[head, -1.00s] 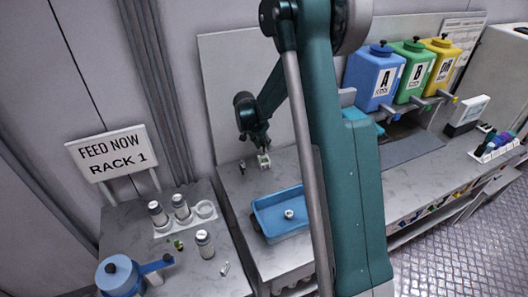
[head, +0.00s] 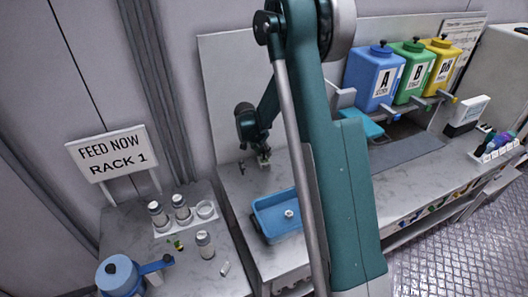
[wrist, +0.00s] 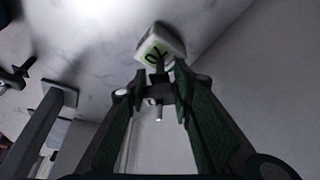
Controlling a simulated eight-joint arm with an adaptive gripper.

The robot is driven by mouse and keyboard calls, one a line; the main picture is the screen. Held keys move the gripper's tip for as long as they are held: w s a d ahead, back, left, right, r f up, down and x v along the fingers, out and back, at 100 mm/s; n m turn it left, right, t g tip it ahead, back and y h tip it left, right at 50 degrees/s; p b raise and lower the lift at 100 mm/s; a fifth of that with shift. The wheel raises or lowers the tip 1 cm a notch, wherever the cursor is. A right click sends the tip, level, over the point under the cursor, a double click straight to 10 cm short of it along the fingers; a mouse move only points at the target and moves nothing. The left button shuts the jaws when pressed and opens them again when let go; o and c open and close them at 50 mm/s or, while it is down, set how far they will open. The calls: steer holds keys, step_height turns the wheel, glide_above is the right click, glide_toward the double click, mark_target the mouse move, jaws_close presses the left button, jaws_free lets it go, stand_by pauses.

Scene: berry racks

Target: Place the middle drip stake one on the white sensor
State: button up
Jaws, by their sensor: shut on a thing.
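My gripper (wrist: 155,92) is shut on a small dark piece with a pale tip (wrist: 158,112), which appears to be the drip stake; the fingers hide much of it. A small white block with a green label face (wrist: 160,46), which looks like the white sensor, is just beyond the fingertips in the wrist view. Whether the held piece touches it I cannot tell. In the head view my gripper (head: 263,160) is low over the back left of the marble counter, largely covering the block. A small dark item (head: 242,167) stands just left of it.
A blue tray (head: 262,208) with a small white round item is in front of my gripper. A grey post (wrist: 45,125) and a dark pronged piece (wrist: 16,77) show at the left in the wrist view. A wall panel (head: 225,90) stands behind the counter.

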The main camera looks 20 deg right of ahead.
steer(key=shift+f, duration=0.2)
steer(key=o, duration=0.7)
steer(key=shift+r, duration=0.25)
steer(key=shift+v, duration=5.95)
steer(key=shift+s, duration=0.1)
